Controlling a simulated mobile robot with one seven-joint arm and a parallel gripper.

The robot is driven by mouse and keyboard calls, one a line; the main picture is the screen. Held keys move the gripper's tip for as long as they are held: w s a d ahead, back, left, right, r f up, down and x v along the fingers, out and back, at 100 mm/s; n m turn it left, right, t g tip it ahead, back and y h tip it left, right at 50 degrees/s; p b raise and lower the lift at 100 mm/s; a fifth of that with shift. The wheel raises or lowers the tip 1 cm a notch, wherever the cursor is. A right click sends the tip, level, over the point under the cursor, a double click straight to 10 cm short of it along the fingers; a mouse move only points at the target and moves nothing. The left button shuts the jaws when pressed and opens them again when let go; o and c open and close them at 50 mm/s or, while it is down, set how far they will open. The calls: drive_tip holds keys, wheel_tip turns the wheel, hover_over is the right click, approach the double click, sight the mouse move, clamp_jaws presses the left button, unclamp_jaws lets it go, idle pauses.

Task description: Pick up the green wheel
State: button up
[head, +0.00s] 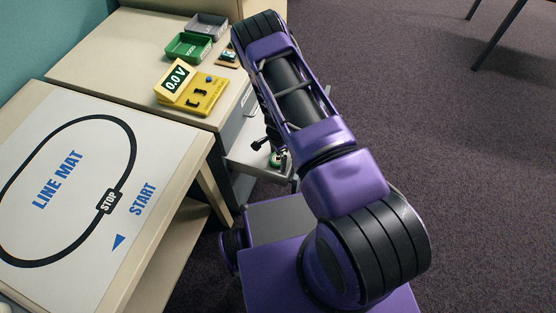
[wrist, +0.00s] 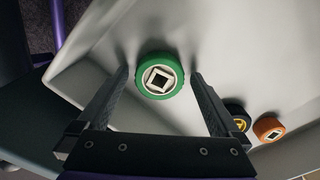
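The green wheel (wrist: 160,75) has a white hub with a dark square centre. In the wrist view it lies in a pale open drawer or tray. My gripper (wrist: 160,80) is open, with one finger on each side of the wheel. A gap shows between the wheel and each finger, and no contact is visible. In the head view the green wheel (head: 276,159) shows only in small part beside my gripper (head: 274,150), in the drawer below the table top.
A black-and-yellow wheel (wrist: 237,118) and an orange wheel (wrist: 269,128) lie right of my right finger. The drawer's wall (wrist: 62,50) is at left. On the table stand a yellow meter (head: 190,92), a green tray (head: 184,48) and a grey tray (head: 207,26). A line mat (head: 65,180) is nearer.

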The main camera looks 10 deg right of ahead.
drive_tip(key=c, duration=1.2)
drive_tip(key=shift+r, duration=0.1)
